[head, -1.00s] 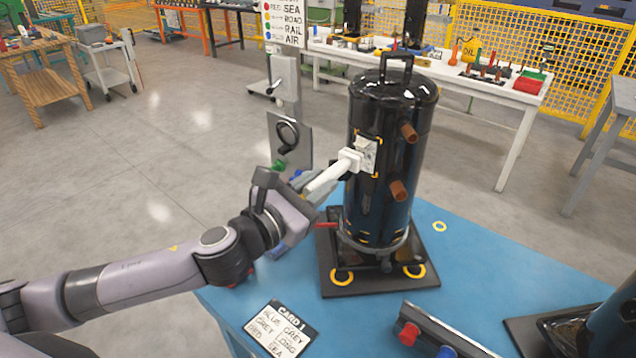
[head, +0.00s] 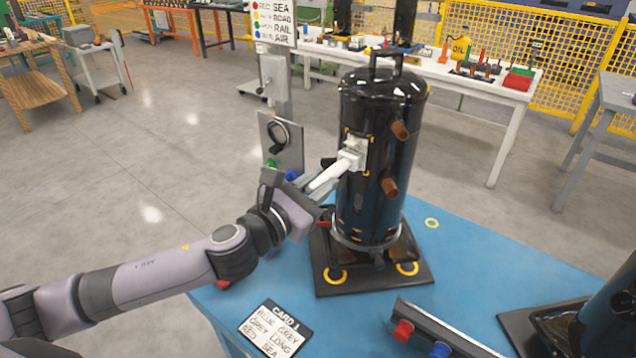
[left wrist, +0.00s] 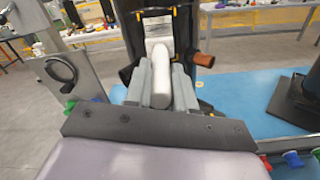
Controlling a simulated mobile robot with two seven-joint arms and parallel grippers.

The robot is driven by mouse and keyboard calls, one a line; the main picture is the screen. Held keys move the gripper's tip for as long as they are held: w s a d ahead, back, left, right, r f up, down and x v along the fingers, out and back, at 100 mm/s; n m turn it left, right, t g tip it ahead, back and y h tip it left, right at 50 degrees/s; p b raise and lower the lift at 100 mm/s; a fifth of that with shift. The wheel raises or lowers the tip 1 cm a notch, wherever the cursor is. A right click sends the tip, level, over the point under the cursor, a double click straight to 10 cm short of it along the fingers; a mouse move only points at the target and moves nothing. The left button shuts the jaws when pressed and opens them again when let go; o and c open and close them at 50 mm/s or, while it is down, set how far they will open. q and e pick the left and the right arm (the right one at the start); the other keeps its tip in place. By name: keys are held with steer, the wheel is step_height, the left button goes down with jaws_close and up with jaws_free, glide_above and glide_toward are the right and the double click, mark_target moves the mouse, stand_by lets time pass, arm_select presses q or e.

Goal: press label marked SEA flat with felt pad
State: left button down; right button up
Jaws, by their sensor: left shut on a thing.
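A white tool (head: 328,178), which looks like the felt pad on its handle, is held by my left gripper (head: 312,190), shut on its handle. The pad end meets the label (head: 358,150) on the side of the black compressor (head: 385,110). The label is pale and sits inside yellow corner marks; the pad hides part of it and its print cannot be read. In the left wrist view the white handle (left wrist: 161,75) lies between the gripper fingers (left wrist: 160,95) and points at the label area (left wrist: 158,36). My right gripper is not in view.
The compressor stands on a black base plate (head: 335,288) on a blue table (head: 460,290). Two copper stubs (head: 400,130) stick out of its side. A card (head: 275,328) and a rail with coloured knobs (head: 440,335) lie in front. A grey post (head: 282,140) stands behind the arm.

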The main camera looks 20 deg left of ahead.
arm_select(q)
steer(key=shift+w+d, duration=0.1)
steer(key=shift+w, duration=0.3)
stand_by(0.5)
steer(key=shift+s, duration=0.1)
steer(key=shift+v, duration=1.65)
steer(key=shift+w+d+f+b, duration=0.15)
steer(key=shift+w+d+f, duration=0.1)
steer(key=shift+w+f, duration=0.3)
steer(key=shift+w+d+f+b, duration=0.2)
steer(key=shift+w+f, duration=0.2)
steer(key=shift+w, duration=0.35)
steer(key=shift+w+d, duration=0.15)
steer(key=shift+w, duration=0.25)
steer(key=shift+s, duration=0.1)
